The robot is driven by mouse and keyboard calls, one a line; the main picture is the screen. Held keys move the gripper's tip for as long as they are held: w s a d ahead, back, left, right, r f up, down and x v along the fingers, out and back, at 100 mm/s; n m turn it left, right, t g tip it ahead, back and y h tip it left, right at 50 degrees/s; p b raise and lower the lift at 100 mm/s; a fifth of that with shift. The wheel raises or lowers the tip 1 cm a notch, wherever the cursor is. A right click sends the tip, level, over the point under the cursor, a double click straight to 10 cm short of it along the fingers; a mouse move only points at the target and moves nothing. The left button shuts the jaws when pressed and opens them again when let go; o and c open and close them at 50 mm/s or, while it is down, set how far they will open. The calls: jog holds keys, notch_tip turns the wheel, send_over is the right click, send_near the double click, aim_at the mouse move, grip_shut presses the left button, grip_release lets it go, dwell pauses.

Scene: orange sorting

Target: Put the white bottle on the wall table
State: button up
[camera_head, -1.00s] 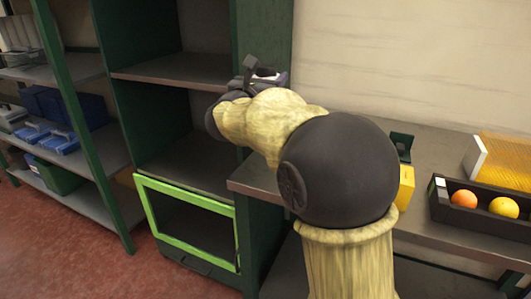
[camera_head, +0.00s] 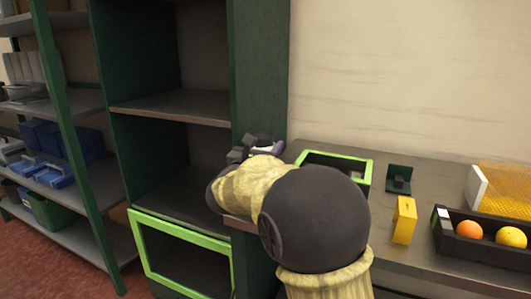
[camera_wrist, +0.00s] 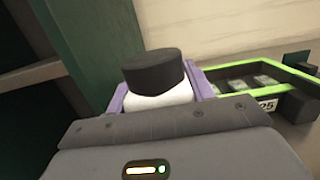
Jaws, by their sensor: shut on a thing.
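The white bottle (camera_wrist: 162,101) with a black cap stands between the purple fingers of my gripper (camera_wrist: 160,98) in the wrist view. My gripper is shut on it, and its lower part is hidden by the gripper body. In the head view my gripper (camera_head: 262,148) is at the left end of the wall table (camera_head: 438,178), close to the green cabinet post. The bottle is mostly hidden there, and I cannot tell whether it touches the table. The wall table is a grey top along the pale wall.
A green-rimmed crate (camera_head: 370,172) stands on the table right of my gripper. Farther right are a dark green holder (camera_head: 398,187), a yellow block (camera_head: 404,220) and a black tray (camera_head: 470,249) with orange fruit. A green cabinet (camera_head: 258,70) rises at left.

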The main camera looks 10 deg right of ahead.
jog(key=shift+f, duration=0.3)
jog(key=o, duration=1.2)
jog(key=shift+c, duration=0.2)
jog(key=shift+s, duration=0.1)
jog(key=v, duration=1.2)
jog(key=shift+d, duration=0.1)
